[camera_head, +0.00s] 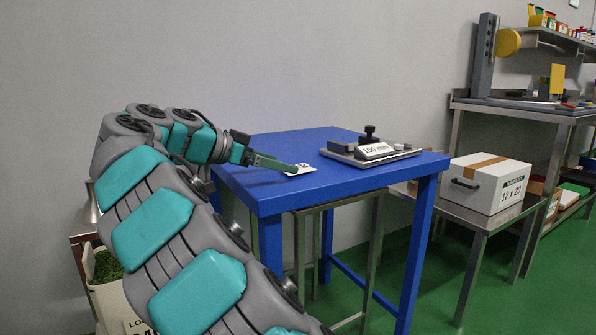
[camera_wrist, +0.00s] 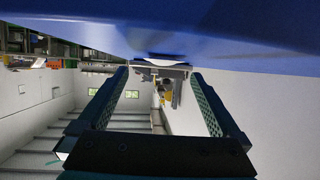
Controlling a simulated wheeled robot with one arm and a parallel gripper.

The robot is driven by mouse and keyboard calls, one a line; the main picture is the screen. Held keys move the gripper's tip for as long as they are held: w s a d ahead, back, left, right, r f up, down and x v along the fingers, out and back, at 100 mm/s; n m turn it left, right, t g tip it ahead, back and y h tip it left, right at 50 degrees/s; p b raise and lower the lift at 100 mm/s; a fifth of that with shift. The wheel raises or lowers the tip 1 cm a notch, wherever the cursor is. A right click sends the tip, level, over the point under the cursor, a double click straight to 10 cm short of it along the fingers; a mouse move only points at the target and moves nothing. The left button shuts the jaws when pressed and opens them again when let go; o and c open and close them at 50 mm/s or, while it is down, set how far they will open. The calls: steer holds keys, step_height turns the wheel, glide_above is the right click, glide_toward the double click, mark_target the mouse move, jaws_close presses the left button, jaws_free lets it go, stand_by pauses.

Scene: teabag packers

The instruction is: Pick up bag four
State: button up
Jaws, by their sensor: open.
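A small flat white bag (camera_head: 301,169) with dark print lies on the blue table (camera_head: 270,185), near its left front part. I cannot read whether the print says four. My gripper (camera_head: 290,167) is low over the tabletop, its finger ends at the bag and hiding part of it. In the wrist view my gripper (camera_wrist: 158,73) is open, its two fingers wide apart. A pale flat shape (camera_wrist: 162,56), perhaps the bag, shows between and beyond the fingertips against the blue tabletop (camera_wrist: 80,25). I cannot tell whether the fingers touch it.
A grey scale-like device (camera_head: 345,155) with a black knob and a white printed card (camera_head: 375,150) stands on the table right of the bag. A white box (camera_head: 487,185) sits on a lower metal table at the right. The table's front left is clear.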

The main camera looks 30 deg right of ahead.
steer(key=x, duration=0.4)
steer(key=shift+w+d, duration=0.15)
steer(key=shift+w, duration=0.1)
steer(key=c, duration=1.4)
steer(key=shift+c, duration=0.3)
